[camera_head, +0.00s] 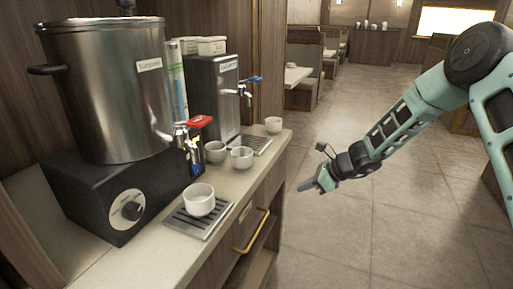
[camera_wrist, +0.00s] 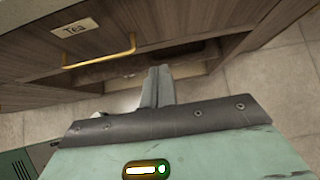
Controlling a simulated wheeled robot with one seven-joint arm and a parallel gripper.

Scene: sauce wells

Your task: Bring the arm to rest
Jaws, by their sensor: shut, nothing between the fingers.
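My gripper (camera_head: 314,184) is at the end of my teal and black arm, in the air above the floor to the right of the counter. It is apart from the counter and everything on it. In the wrist view its fingers (camera_wrist: 158,84) are together with nothing between them. They point toward the cabinet front below the counter.
A counter (camera_head: 226,200) runs along the left. It holds a large metal urn (camera_head: 105,95), a smaller dispenser (camera_head: 215,95) and several white cups. A drawer labelled Tea has a brass handle (camera_wrist: 98,52). The tiled floor (camera_head: 340,240) is clear.

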